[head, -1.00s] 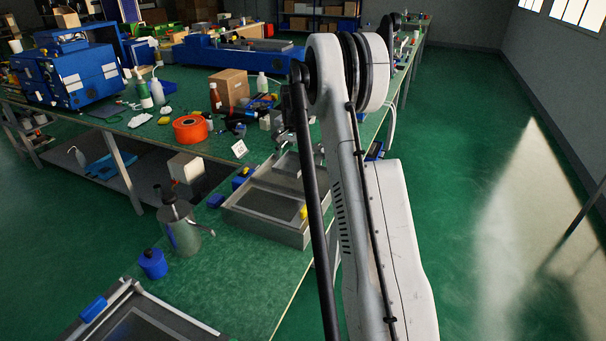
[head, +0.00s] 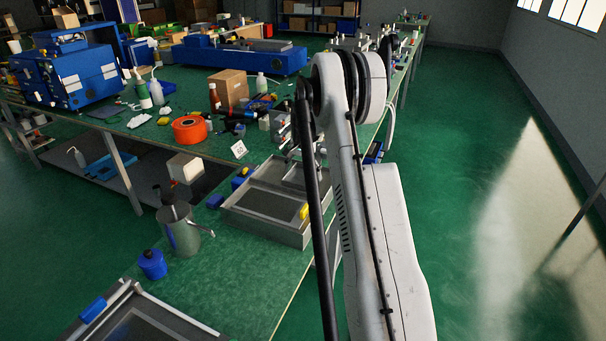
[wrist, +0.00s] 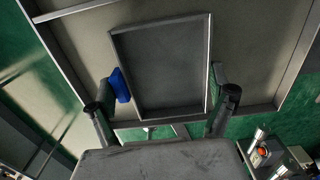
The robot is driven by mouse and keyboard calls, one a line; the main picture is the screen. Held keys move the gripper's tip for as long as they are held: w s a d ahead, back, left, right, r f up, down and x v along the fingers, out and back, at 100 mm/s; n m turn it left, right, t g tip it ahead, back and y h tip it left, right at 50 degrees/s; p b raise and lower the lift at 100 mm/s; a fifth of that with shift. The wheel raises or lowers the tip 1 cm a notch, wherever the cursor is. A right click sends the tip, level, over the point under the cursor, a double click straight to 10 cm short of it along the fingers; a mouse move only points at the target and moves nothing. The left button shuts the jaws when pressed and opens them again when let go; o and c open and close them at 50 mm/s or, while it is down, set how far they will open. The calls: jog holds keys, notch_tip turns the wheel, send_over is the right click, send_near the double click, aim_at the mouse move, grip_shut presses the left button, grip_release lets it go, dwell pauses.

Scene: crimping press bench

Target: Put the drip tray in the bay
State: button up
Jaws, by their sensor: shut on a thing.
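The drip tray (wrist: 165,50), a shallow rectangular tray with a dark floor and thin pale rim, lies between the fingers of my gripper (wrist: 168,86) in the wrist view. My gripper is shut on it. A blue piece (wrist: 121,86) shows at the left finger. Behind the tray is a wider pale surface (wrist: 85,55) with raised edges, perhaps the bay; I cannot tell whether the tray touches it. In the head view a grey metal frame (head: 238,212) with a dark panel and yellow tab lies on the bench. My arm hides most of the gripper there.
Another tray-like unit with a blue handle (head: 93,310) is at the lower left. The front bench top has clear room.

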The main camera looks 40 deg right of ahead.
aim_at(303, 178)
jog(key=o, duration=1)
notch_tip(303, 178, up, 11)
jog(key=s+a+r+n+t, duration=0.2)
jog(key=s+a+r+n, duration=0.15)
jog(key=a+r, duration=1)
jog(key=s+a+r+n+t+h, duration=0.1)
jog(key=s+a+r, duration=0.1)
jog(key=s+a, duration=0.35)
jog(key=s+a+r+n, duration=0.2)
jog(key=s+a, duration=0.1)
jog(key=a, duration=0.5)
jog(key=s+a+f+n+t, duration=0.2)
jog(key=s+a+n, duration=0.1)
jog(key=s+a, duration=0.5)
jog(key=s+a+f+n+t+y, duration=0.1)
jog(key=s+a+f+n+t, duration=0.1)
jog(key=s+a, duration=0.6)
jog(key=s+f+n, duration=0.1)
jog(key=s, duration=0.4)
jog(key=shift+s+f, duration=0.15)
jog(key=shift+f, duration=0.1)
jog(key=shift+n, duration=0.25)
